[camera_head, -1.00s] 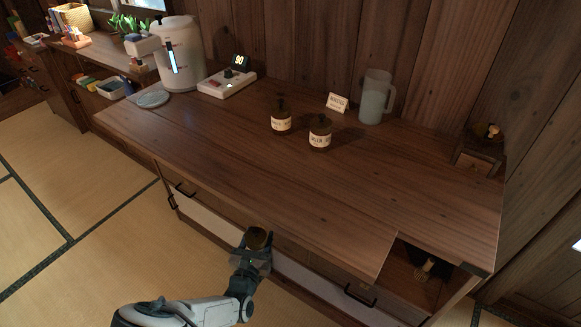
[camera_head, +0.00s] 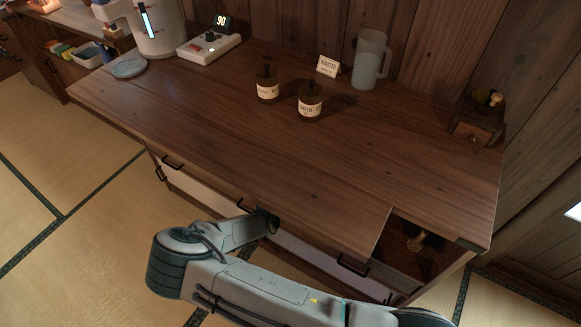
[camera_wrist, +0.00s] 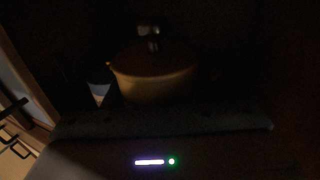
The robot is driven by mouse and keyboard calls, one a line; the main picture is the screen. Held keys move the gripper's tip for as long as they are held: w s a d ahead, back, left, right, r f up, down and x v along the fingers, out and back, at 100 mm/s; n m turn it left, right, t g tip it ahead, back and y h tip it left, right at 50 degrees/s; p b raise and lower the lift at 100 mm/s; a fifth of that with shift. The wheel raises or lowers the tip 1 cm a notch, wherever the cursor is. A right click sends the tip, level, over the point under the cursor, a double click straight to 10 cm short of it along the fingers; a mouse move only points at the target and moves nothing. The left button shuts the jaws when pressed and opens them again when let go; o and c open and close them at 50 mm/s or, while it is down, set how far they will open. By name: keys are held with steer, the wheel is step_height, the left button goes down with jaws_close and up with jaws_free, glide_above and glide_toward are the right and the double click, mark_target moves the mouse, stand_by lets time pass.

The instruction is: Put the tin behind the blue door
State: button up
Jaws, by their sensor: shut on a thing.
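My gripper (camera_wrist: 155,98) is shut on a tin (camera_wrist: 154,84), a round brown vessel with a knobbed lid, seen dimly in the dark wrist view. In the head view my arm reaches to the front of the wooden cabinet (camera_head: 330,178), under the counter's front edge. The gripper and tin are hidden there. Pale panels (camera_head: 205,195) show on the cabinet front. I cannot make out a clearly blue door, as my arm covers part of the front.
Two brown labelled jars (camera_head: 310,101) (camera_head: 267,86), a sign (camera_head: 328,66) and a frosted jug (camera_head: 369,62) stand on the counter. An open compartment (camera_head: 405,240) is at the right. Tatami floor is clear at left.

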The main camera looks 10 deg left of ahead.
steer(key=w+d, duration=0.2)
steer(key=w, duration=0.4)
steer(key=shift+s+f+b, duration=0.2)
steer(key=shift+f+b, duration=0.3)
steer(key=shift+f, duration=1.1)
steer(key=shift+s+f+b, duration=0.15)
steer(key=shift+f+b, duration=0.3)
steer(key=shift+f, duration=1.1)
steer(key=shift+w+f, duration=0.2)
steer(key=shift+f, duration=0.1)
steer(key=shift+f, duration=0.1)
steer(key=shift+f, duration=0.1)
steer(key=o, duration=1.3)
